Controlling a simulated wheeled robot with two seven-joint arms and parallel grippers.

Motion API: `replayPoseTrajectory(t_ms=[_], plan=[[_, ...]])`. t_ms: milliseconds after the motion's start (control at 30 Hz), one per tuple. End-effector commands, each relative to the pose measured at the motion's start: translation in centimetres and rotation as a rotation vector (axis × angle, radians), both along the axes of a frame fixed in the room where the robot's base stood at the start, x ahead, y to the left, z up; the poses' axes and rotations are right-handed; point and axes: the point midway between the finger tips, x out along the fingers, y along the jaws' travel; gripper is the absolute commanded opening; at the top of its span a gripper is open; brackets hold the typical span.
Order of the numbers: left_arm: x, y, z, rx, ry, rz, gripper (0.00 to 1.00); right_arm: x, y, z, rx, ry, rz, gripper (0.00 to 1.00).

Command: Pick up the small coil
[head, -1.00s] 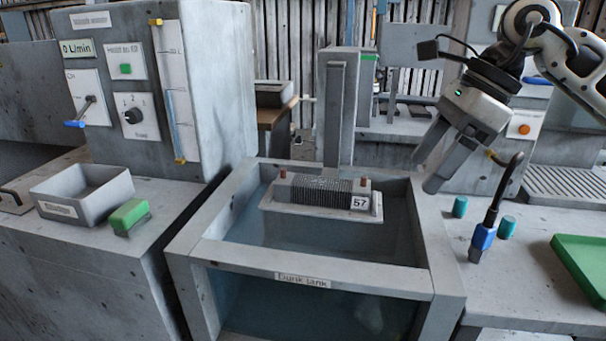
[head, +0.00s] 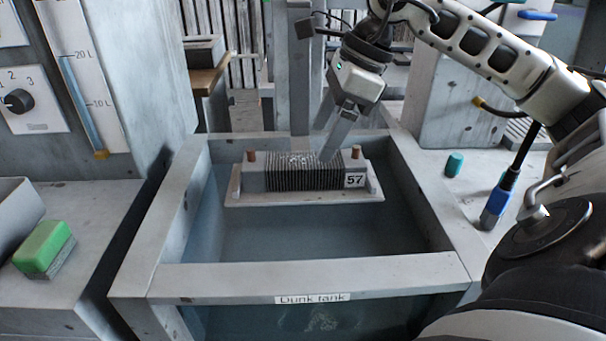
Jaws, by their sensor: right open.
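The small coil (head: 305,172) is a dark finned block with two copper-coloured stubs and a white "57" tag. It sits on a grey carrier plate (head: 290,199) inside the dunk tank (head: 390,270), above the water. My right gripper (head: 329,148) is open, pointing down, with its fingers just above or at the top of the coil's right half. One finger overlaps the coil in the view, so I cannot tell whether it touches. The other finger is largely hidden. My left gripper is not in view.
The tank's thick rim surrounds the coil, and a grey post (head: 299,80) stands behind it. A green-topped sponge (head: 43,246) lies on the left bench. A blue-handled tool (head: 496,203) and a teal cylinder (head: 454,164) stand on the right bench.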

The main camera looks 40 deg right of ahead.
Motion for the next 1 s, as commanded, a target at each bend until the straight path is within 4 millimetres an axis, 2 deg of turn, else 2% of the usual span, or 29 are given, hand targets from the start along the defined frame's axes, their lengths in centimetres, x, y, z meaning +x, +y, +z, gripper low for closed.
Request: replayPoseTrajectory(t_ms=[267, 533, 833, 867, 1000], plan=[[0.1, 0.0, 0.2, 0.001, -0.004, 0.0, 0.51, 0.5, 0.8, -1.9, 0.003, 0.002, 0.002, 0.76], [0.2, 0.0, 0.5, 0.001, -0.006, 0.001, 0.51, 1.6, 2.3, -5.3, 0.002, 0.003, 0.002, 0.76], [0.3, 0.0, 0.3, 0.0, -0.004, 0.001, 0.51, 1.8, 2.4, -5.9, 0.0, 0.0, 0.0, 0.76], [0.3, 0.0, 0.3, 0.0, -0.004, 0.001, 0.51, 1.8, 2.4, -5.9, 0.0, 0.0, 0.0, 0.74], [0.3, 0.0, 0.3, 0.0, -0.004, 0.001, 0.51, 1.8, 2.4, -5.9, 0.0, 0.0, 0.0, 0.35]])
